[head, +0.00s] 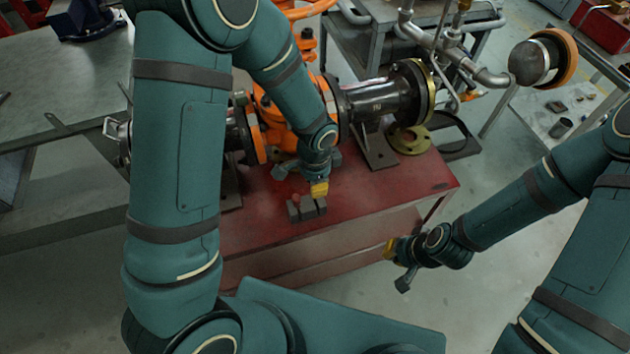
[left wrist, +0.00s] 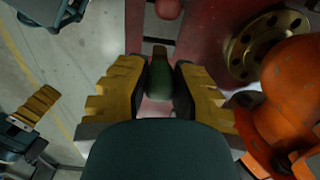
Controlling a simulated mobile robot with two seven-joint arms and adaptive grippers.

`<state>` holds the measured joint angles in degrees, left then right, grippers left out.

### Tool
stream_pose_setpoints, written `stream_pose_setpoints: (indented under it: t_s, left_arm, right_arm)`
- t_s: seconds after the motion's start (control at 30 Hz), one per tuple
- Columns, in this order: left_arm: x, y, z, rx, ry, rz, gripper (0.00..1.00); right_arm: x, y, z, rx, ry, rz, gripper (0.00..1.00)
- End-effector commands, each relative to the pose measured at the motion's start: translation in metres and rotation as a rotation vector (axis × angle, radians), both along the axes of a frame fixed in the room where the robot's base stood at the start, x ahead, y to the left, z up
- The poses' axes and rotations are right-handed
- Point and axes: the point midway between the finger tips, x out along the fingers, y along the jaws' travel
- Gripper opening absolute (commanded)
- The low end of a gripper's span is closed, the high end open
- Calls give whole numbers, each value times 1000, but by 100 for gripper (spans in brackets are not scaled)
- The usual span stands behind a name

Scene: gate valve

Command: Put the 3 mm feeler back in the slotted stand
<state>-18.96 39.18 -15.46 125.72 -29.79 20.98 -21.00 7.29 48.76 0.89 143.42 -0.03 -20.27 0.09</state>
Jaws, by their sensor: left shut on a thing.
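The slotted stand (head: 293,212) is a small dark grey block near the front edge of the red bench. A red knob (head: 295,197) shows at its left part, and a red rounded end (left wrist: 169,8) shows at the top of the left wrist view. My left gripper (head: 319,188) is just above the stand's right part. In the left wrist view its yellow fingers (left wrist: 159,95) are shut on a green-handled feeler (left wrist: 160,77). I cannot tell whether the feeler touches the stand. My right gripper (head: 391,249) hangs in front of the bench; its finger gap is unclear.
The red bench (head: 400,195) carries an orange gate valve (head: 255,135) and dark flanged pipe (head: 385,100) behind the stand. A brass flange ring (head: 410,139) lies at the back right. The bench top right of the stand is clear.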

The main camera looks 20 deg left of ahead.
Motion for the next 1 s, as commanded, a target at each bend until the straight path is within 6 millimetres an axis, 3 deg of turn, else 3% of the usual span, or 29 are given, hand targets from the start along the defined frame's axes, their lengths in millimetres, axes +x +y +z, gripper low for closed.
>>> stream_pose_setpoints:
  t_s: [1.0]
  left_arm:
    - [0,0,-10,0,0,0,0]
  right_arm:
    - [0,0,-10,0,0,0,0]
